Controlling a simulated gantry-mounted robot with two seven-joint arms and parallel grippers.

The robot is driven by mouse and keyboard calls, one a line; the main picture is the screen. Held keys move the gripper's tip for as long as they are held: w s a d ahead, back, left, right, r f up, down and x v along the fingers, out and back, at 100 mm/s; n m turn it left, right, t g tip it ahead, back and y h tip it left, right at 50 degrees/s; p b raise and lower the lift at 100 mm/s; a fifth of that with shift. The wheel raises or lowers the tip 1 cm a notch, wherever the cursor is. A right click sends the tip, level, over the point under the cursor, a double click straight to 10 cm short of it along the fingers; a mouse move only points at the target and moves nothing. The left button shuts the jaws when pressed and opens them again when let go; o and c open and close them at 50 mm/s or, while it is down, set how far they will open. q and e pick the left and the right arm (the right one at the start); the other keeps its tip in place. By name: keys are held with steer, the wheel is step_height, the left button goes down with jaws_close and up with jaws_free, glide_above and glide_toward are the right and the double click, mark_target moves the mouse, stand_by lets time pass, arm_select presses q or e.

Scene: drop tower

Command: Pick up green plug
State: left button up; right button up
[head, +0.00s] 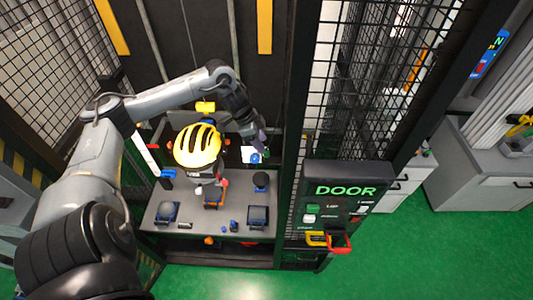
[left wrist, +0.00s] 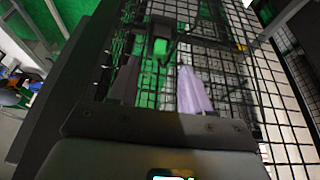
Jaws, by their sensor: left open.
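My left gripper (head: 260,142) reaches in from the left over the back right of the grey workbench (head: 185,213). In the left wrist view its two fingers (left wrist: 157,78) stand apart, one dark and one pale purple, with nothing gripped between them. A small green block (left wrist: 160,46) shows beyond the fingertips, behind or against black mesh; it may be the green plug, but I cannot tell for sure. In the head view a small green spot (head: 267,154) lies just below the gripper, beside a blue part. My right gripper is not in view.
A yellow helmet (head: 198,146) hides part of the bench. Small blue and black devices (head: 258,214) stand on it. A mesh fence (head: 345,90) and a DOOR control panel (head: 345,195) stand to the right. Green floor (head: 400,255) is open in front of the cabinets.

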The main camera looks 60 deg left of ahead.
mark_target(267, 155)
arm_select(q)
steer(key=shift+p+x, duration=0.65)
steer(key=shift+x, duration=1.65)
steer(key=shift+s, duration=0.1)
steer(key=c, duration=0.9)
